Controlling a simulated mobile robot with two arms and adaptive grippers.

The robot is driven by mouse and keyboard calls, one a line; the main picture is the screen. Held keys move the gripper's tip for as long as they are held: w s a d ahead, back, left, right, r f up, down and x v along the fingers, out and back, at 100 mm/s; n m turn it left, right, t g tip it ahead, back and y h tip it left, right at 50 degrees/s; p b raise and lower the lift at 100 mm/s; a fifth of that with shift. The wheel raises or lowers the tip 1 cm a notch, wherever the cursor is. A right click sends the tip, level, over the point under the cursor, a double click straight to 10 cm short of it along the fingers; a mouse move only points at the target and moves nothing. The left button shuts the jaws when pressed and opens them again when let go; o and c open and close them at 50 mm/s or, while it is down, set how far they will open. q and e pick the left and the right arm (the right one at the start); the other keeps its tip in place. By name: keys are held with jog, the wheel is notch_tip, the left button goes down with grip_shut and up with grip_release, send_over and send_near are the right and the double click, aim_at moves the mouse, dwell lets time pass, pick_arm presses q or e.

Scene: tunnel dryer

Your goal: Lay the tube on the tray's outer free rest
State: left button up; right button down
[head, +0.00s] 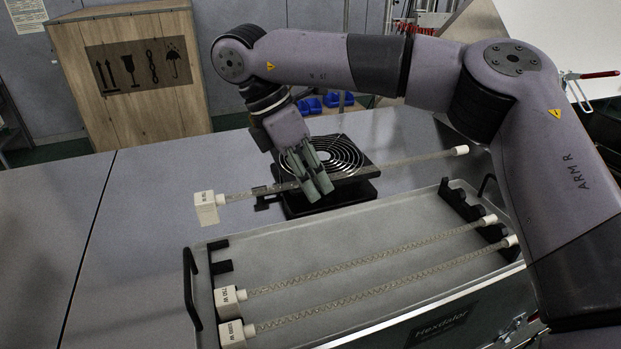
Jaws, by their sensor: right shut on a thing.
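The tube (418,157) is a thin clear rod with a white block cap (206,208) at its left end and a small white cap at its right end. My right gripper (319,188) is shut on it near its left half. The tube lies above and behind the tray (330,247); I cannot tell whether it touches the stand beneath. The tray has black notched rests on its left (222,266) and right (468,206) ends. Two similar tubes lie across the tray's front rests; the rear rests are free. My left gripper is not in view.
A black stand with a round ringed grille (345,155) is behind the tray, under my right gripper. The tray has a handle (189,290) at its left end. A wooden crate (130,75) stands at the back left. The grey table left of the tray is clear.

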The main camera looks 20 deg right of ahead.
jog(key=shift+d+f, duration=0.2)
notch_tip(320, 180, down, 5)
jog(key=b, duration=0.5)
jog(key=shift+f, duration=0.15)
dwell(1.5)
jog(key=shift+f+b, duration=1.6)
jog(key=c, duration=1.6)
grip_release()
